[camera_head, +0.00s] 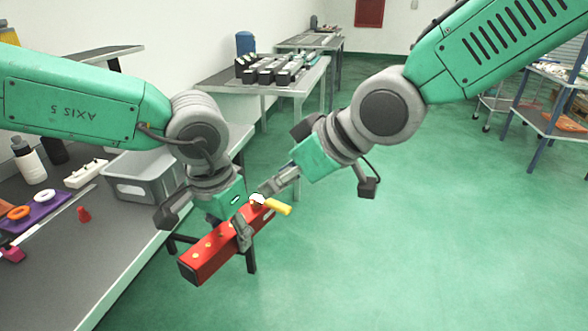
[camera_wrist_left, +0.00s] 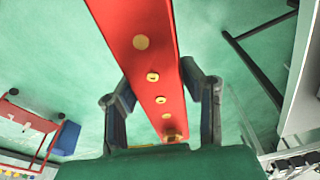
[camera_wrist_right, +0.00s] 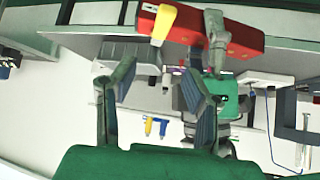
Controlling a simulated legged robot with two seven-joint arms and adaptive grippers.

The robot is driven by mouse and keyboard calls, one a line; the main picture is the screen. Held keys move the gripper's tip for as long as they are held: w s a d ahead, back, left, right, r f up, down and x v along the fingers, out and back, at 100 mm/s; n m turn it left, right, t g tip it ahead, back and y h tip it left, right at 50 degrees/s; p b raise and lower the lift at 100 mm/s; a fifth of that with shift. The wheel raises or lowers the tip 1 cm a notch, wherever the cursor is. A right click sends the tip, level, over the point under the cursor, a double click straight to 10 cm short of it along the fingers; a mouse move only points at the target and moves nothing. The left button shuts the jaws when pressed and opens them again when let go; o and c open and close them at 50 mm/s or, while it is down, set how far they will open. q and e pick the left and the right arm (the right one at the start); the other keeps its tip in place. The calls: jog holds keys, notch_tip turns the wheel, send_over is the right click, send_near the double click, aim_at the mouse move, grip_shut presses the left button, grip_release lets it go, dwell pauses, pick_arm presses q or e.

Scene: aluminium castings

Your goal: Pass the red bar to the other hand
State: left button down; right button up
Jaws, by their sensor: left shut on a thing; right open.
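The red bar (camera_head: 205,257) with a row of yellow dots hangs off the table's right side, tilted, its near end low at left. My left gripper (camera_head: 236,227) is shut around it; in the left wrist view the red bar (camera_wrist_left: 145,50) runs between the fingers (camera_wrist_left: 163,100). A yellow piece (camera_head: 279,207) sticks out at the bar's far end. My right gripper (camera_head: 267,191) is close to that end and partly hidden. In the right wrist view my right gripper (camera_wrist_right: 160,80) is open and empty, with the red bar (camera_wrist_right: 242,35) and yellow piece (camera_wrist_right: 163,22) beyond its fingertips.
The table (camera_head: 135,240) at left holds a grey bin (camera_head: 143,187), a white bottle (camera_head: 30,165), a purple tray (camera_head: 45,212) with rings and a small red piece (camera_head: 84,214). Another table (camera_head: 250,82) with dark parts stands behind. Green floor (camera_head: 400,260) is open at right.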

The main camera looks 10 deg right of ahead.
aim_at(252, 196)
pick_arm(q)
jog(key=shift+a, duration=0.1)
pick_arm(e)
jog(key=x, duration=0.8)
jog(key=shift+a, duration=0.15)
jog(key=shift+s, duration=0.1)
grip_shut()
pick_arm(q)
jog(key=c, duration=1)
grip_release()
jog(key=shift+o, duration=0.2)
jog(key=shift+r, duration=0.1)
pick_arm(e)
jog(key=shift+r, duration=0.1)
